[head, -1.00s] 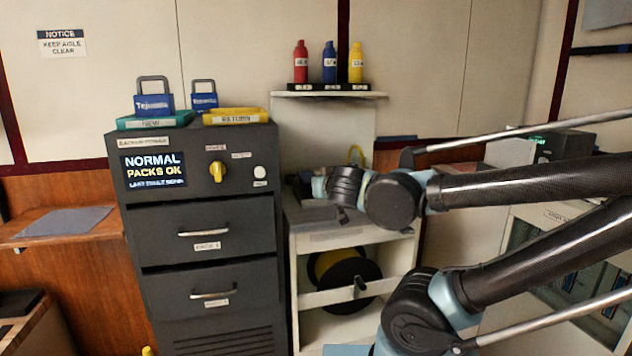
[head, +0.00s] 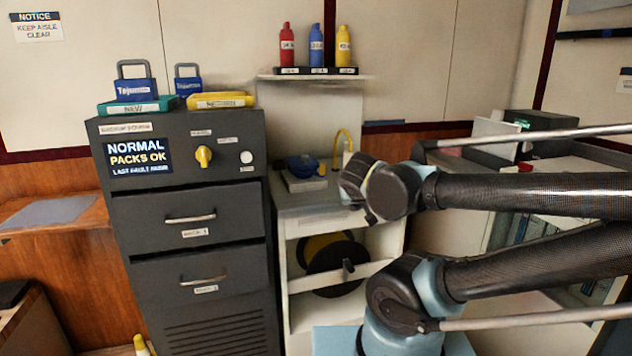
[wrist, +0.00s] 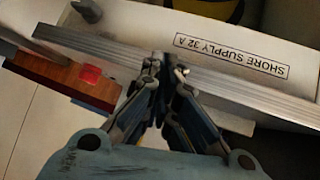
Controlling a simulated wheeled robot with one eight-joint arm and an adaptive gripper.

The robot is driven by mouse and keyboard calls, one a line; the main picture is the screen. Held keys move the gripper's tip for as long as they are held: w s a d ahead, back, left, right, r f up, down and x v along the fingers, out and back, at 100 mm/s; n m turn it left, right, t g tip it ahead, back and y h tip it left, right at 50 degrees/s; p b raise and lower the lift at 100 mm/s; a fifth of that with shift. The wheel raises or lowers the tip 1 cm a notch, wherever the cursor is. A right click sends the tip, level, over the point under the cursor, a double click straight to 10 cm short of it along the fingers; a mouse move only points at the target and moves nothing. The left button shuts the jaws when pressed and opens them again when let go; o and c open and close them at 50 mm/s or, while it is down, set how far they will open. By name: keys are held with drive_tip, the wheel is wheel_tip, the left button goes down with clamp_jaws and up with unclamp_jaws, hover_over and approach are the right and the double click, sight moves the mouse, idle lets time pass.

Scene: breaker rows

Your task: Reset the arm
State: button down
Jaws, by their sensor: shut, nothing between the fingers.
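My gripper (wrist: 163,62) shows in the wrist view with its dark fingers together and nothing between them. It is in front of a pale panel (wrist: 210,25) labelled "SHORE SUPPLY 32 A" and a grey metal rail (wrist: 110,52). I cannot tell whether the fingertips touch the rail. In the head view my arm (head: 520,190) reaches in from the right, folded in two carbon links. Its wrist end (head: 355,180) is at the right side of the white shelf unit (head: 300,215). The fingers are not clear in the head view.
A dark cabinet (head: 185,235) with a yellow knob (head: 203,156) and a "NORMAL PACKS OK" display stands at the left. A blue object (head: 303,165) lies on the shelf unit's top. Three bottles stand on a wall shelf (head: 315,77). A wooden piece with a red square (wrist: 90,74) is beside the rail.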

drive_tip(key=s+d+f+m+g+y, duration=0.1)
drive_tip(key=s+d+f+g, duration=0.6)
drive_tip(key=s+f, duration=0.4)
drive_tip(key=shift+s+d+g, duration=0.3)
drive_tip(key=shift+s+g, duration=0.3)
drive_tip(key=shift+s, duration=0.4)
drive_tip(key=shift+w+f, duration=0.25)
drive_tip(key=shift+w, duration=0.2)
